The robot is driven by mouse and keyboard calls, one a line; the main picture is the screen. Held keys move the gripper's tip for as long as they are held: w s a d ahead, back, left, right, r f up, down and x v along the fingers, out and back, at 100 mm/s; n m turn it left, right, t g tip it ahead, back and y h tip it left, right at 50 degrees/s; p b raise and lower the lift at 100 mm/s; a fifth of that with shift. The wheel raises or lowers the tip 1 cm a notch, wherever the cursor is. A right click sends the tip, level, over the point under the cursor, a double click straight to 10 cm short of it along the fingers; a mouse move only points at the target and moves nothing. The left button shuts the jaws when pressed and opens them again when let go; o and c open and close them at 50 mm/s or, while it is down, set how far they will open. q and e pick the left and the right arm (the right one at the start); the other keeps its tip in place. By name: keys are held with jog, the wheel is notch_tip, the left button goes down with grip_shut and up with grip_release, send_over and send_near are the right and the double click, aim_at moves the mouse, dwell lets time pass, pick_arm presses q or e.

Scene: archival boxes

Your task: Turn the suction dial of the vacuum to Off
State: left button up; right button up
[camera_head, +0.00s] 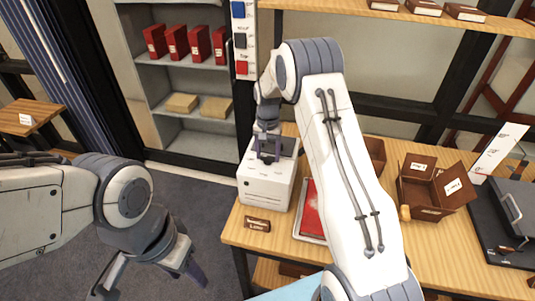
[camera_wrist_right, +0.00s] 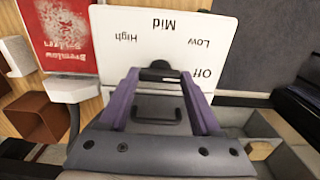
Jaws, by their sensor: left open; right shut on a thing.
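The vacuum (camera_head: 262,190) is a white box on the wooden table, under my right gripper (camera_head: 268,158). In the right wrist view its white top (camera_wrist_right: 205,28) carries the upside-down labels High, Mid, Low and Off. The dark suction dial (camera_wrist_right: 158,72) lies between the purple fingertips of my right gripper (camera_wrist_right: 160,78), which is shut on it. The fingers hide much of the dial, and I cannot tell which label it points to. My left gripper (camera_head: 148,283) is open and empty at the lower left, away from the table.
A small brown plaque (camera_head: 258,224) lies in front of the vacuum. A red item (camera_head: 310,218) in a tray is to its right, partly behind my right arm. Brown open boxes (camera_head: 425,200) and a black flat case (camera_head: 505,215) stand further right. Shelves with red binders (camera_head: 176,42) are behind.

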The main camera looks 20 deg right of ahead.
jog(key=shift+w+r, duration=0.1)
jog(key=shift+r, duration=0.05)
jog(key=o, duration=1.4)
notch_tip(320, 180, up, 10)
jog(key=shift+r+b, duration=0.2)
jog(key=shift+b, duration=1.05)
